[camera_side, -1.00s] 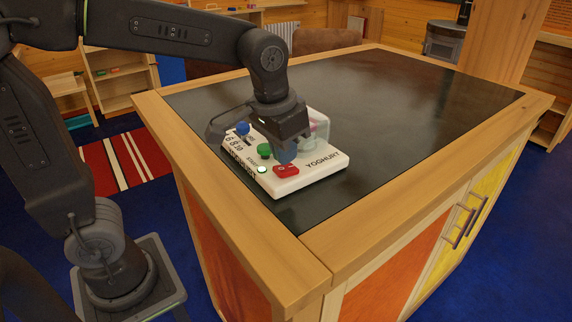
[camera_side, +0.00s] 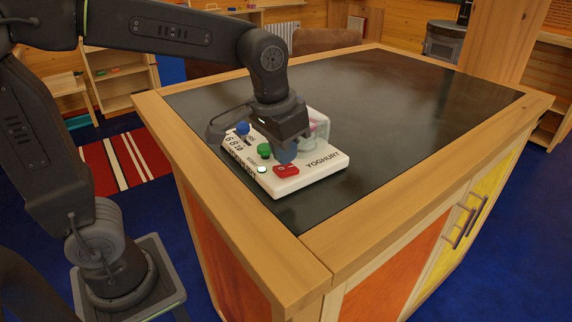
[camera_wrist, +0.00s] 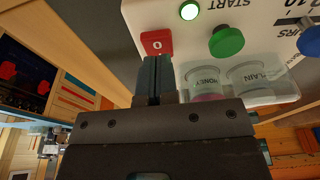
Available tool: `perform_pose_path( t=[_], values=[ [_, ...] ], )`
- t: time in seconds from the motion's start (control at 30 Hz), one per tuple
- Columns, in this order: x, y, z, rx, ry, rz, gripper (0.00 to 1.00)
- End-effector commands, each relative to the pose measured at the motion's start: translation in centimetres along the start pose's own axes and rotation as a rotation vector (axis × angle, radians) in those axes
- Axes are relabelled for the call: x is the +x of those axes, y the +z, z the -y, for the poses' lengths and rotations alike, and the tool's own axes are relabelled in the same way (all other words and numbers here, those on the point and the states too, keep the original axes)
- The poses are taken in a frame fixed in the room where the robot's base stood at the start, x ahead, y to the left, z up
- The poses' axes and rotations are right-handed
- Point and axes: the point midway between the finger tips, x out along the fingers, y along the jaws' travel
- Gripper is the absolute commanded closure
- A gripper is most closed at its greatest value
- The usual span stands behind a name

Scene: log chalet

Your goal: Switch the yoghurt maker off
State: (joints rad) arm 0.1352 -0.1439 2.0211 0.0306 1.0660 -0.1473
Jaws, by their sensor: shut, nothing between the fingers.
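The white yoghurt maker (camera_side: 312,176) sits on the dark worktop near its front left corner. Its red rocker switch (camera_side: 287,170) is at the front edge and shows a "0" mark in the wrist view (camera_wrist: 157,41). A green START button (camera_wrist: 226,41) and a blue slider knob (camera_side: 242,128) are farther along the panel. My gripper (camera_side: 286,153) is shut and empty, pointing down at the switch. Its fingertips (camera_wrist: 155,62) are right at the switch's edge and hide part of it; I cannot tell whether they touch.
Clear-lidded jars labelled HONEY (camera_wrist: 205,78) and PLAIN (camera_wrist: 249,76) stand in the maker close beside my fingers. The rest of the dark worktop (camera_side: 400,95) is bare, with a wooden rim (camera_side: 245,240) around it.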

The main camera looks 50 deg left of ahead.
Motion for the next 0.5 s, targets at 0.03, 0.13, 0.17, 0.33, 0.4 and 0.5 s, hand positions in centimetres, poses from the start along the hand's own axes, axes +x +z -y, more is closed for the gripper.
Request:
perform_pose_path(
  t=[0.03, 0.13, 0.17, 0.33, 0.4, 0.5],
  values=[
    [0.07, 0.02, 0.00, 0.000, 0.000, 0.001, 1.00],
    [0.23, 0.06, 0.00, 0.000, 0.000, 0.001, 1.00],
    [0.28, 0.07, 0.00, 0.000, 0.000, 0.001, 1.00],
    [0.61, 0.14, 0.00, 0.000, 0.000, 0.002, 1.00],
    [0.74, 0.16, 0.00, 0.000, 0.000, 0.002, 1.00],
    [0.92, 0.18, 0.00, 0.000, 0.000, 0.001, 1.00]
  ],
)
